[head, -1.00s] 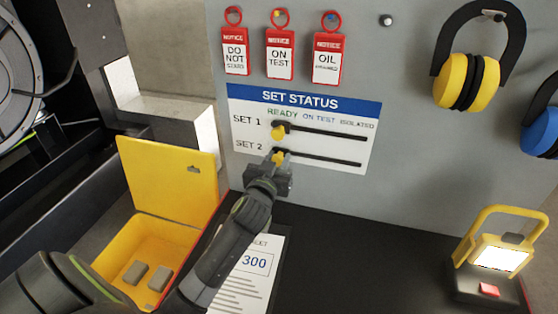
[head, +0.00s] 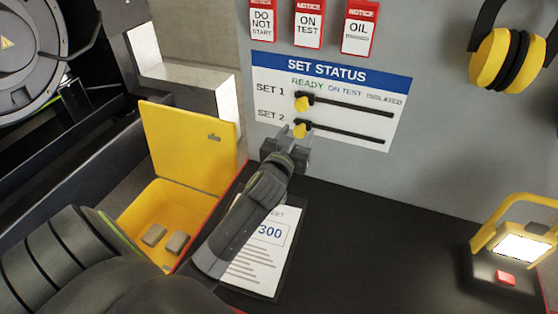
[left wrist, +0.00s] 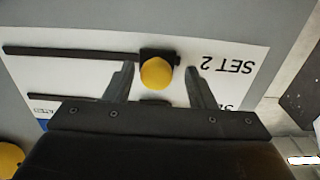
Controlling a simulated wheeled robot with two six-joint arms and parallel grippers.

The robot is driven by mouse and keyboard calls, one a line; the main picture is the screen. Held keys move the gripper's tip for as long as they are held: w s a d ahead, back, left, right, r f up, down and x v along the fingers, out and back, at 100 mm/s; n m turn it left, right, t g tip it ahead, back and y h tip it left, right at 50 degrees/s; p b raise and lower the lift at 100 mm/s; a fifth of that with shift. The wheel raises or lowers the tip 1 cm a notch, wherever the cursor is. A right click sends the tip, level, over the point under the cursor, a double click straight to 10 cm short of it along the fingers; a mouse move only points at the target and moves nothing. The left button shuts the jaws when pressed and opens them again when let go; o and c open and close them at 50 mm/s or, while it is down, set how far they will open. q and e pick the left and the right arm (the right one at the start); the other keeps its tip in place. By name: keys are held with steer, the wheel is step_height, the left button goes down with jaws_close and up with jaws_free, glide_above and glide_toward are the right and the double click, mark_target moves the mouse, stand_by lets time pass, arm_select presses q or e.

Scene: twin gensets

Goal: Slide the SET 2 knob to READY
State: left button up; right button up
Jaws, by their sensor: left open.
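The white SET STATUS board (head: 375,93) with its blue header hangs on the grey panel. The yellow SET 2 knob (head: 300,130) sits at the left end of the lower slot, on the READY side; it also shows in the left wrist view (left wrist: 157,72), where the board is upside down. The yellow SET 1 knob (head: 303,104) is at the left end of the upper slot. My left gripper (head: 294,136) is open at the SET 2 knob. In the left wrist view its fingers (left wrist: 159,80) stand either side of the knob, with gaps. My right gripper is out of view.
An open yellow box (head: 190,200) stands left of my left arm. A clipboard sheet (head: 262,250) lies on the black bench (head: 380,235). A lit yellow lamp (head: 520,245) stands at the right. Notice tags (head: 308,25) and yellow earmuffs (head: 506,60) hang above.

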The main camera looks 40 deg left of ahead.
arm_select(q)
steer(key=b+v, duration=0.2)
steer(key=v, duration=1.4)
steer(key=shift+b, duration=0.4)
